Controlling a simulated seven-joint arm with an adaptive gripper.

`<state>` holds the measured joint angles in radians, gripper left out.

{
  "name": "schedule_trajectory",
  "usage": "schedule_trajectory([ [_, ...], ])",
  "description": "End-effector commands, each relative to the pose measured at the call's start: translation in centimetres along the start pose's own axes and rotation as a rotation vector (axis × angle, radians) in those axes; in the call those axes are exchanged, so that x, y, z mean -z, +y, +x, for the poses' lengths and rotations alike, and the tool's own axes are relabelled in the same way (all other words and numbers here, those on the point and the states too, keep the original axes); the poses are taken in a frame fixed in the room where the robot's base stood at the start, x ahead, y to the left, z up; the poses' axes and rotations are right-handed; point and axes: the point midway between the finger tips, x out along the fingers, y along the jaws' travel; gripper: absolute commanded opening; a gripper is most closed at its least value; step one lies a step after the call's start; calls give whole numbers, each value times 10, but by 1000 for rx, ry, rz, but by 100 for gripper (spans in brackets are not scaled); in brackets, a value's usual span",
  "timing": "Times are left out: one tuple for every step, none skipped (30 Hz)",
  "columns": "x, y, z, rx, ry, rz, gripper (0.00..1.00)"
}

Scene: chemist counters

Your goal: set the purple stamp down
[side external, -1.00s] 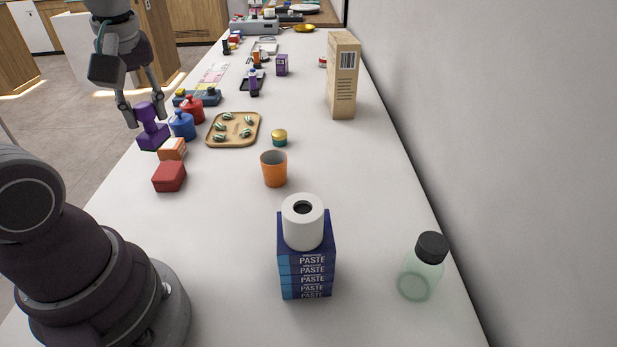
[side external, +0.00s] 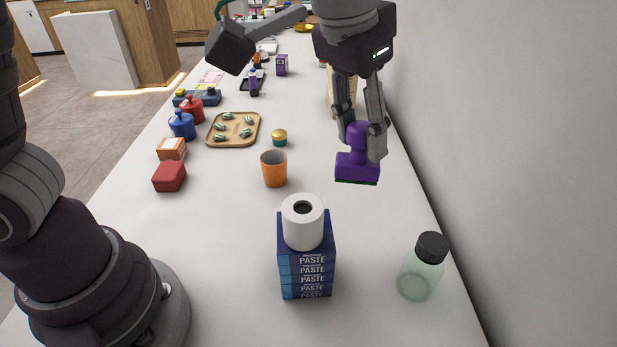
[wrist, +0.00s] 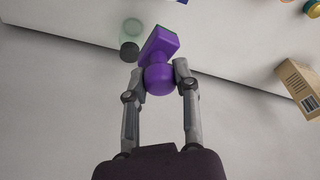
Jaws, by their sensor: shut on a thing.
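The purple stamp (side external: 357,168) has a round knob handle and a wide block base with a dark underside. My gripper (side external: 362,136) is shut on its handle, with one finger on each side. The stamp is upright over the right part of the counter, near the wall. It looks held above the counter, but the height of the gap is hard to tell. In the wrist view the stamp (wrist: 160,72) sits between the two fingertips, its base pointing away from my gripper (wrist: 158,76).
The counter (side external: 220,260) is bare around the stamp. An orange cup (side external: 274,169) stands to its left, blue paste boxes (side external: 306,265) with a white roll (side external: 302,228) nearer, and a green bottle (side external: 422,267) front right. A tan box (wrist: 299,92) stands behind my gripper. The wall (side external: 520,150) is close.

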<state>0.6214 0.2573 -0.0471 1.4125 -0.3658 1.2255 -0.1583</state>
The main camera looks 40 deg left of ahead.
Motion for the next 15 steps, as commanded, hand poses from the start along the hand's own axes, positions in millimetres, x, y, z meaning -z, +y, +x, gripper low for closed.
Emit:
schedule_trajectory([
  [-3, 22, 1, -23, 0, 94, 0],
  [-4, 34, 2, -35, 1, 146, 0],
  [-8, 48, 2, -51, 2, 210, 0],
  [-10, 58, 2, -61, 2, 255, 0],
  [-12, 68, 2, -71, 4, 297, 0],
  [-16, 79, 2, -83, 5, 345, 0],
  [-19, 86, 2, -92, 7, 381, 0],
  [-22, 93, 2, -99, 8, 413, 0],
  [-25, 102, 2, -108, 9, 451, 0],
  [-28, 108, 2, -115, 11, 480, 0],
  [-30, 113, 2, -121, 12, 505, 0],
  [-34, 120, 2, -129, 13, 537, 0],
  [-37, 125, 1, -135, 15, 560, 0],
  [-40, 130, 1, -140, 15, 584, 0],
  [-43, 137, 1, -147, 16, 616, 0],
])
